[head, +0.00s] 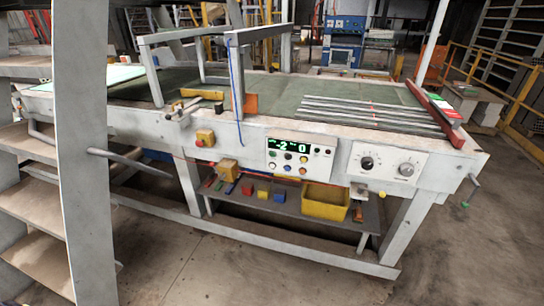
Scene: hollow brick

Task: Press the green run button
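The control panel (296,158) is on the front of a long pale machine. It has a dark display (287,145) with green digits and several small round buttons below. A small greenish button (272,153) seems to sit at the left of the upper button row, but the buttons are too small to tell their colours surely. Neither of my grippers shows in the head view.
A panel with two dials (386,163) is right of the control panel. A yellow box (205,138) is to its left. A lower shelf holds a yellow bin (325,201) and small coloured blocks. The concrete floor (240,270) in front is clear.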

